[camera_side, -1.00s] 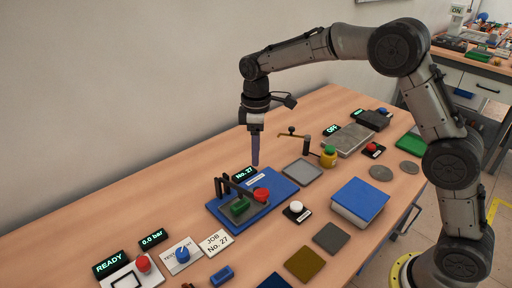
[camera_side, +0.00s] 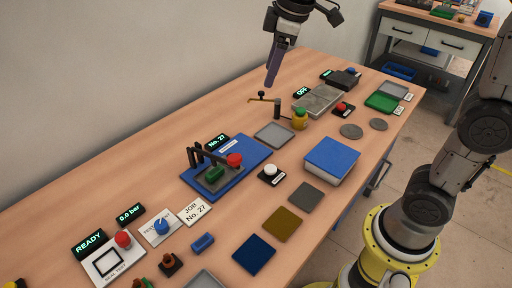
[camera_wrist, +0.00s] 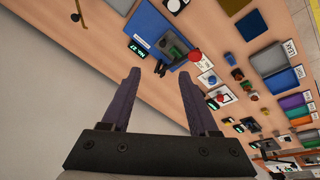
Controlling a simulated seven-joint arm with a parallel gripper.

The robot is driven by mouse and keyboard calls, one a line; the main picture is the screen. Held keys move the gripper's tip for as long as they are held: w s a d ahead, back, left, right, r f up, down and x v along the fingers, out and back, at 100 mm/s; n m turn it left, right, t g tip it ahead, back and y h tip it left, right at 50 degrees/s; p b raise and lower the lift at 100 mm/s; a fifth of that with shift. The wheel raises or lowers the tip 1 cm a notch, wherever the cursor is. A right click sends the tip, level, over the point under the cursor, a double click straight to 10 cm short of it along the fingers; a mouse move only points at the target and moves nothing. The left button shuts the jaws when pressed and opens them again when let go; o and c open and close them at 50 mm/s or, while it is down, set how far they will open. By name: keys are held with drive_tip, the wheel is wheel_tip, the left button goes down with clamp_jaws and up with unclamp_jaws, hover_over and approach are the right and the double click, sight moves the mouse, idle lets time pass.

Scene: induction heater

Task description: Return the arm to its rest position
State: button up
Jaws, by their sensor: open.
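My gripper (camera_side: 270,82) hangs in the air near the top of the side view, above the far part of the bench, with its purple fingers pointing down. In the wrist view my gripper (camera_wrist: 159,80) shows two purple fingers spread apart with nothing between them. My upper arm is partly out of the side view. The blue fixture plate (camera_side: 252,150) with a black clamp, a green block (camera_side: 214,174) and a red knob (camera_side: 235,159) lies on the bench below and apart from the fingers.
A blue-topped box (camera_side: 332,156) sits near the bench's front edge. Displays, buttons and coloured pads cover the wooden bench (camera_side: 130,191). The space around my gripper is clear.

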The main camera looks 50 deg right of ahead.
drive_tip(key=s+d+f+m+t, duration=0.1)
drive_tip(key=s+f+m, duration=0.2)
drive_tip(key=s, duration=0.7)
drive_tip(key=s+d+f+m+t, duration=0.1)
drive_tip(key=s+f+m, duration=0.3)
drive_tip(key=s, duration=0.6)
drive_tip(key=shift+s, duration=0.4)
drive_tip(key=shift+d+r, duration=0.1)
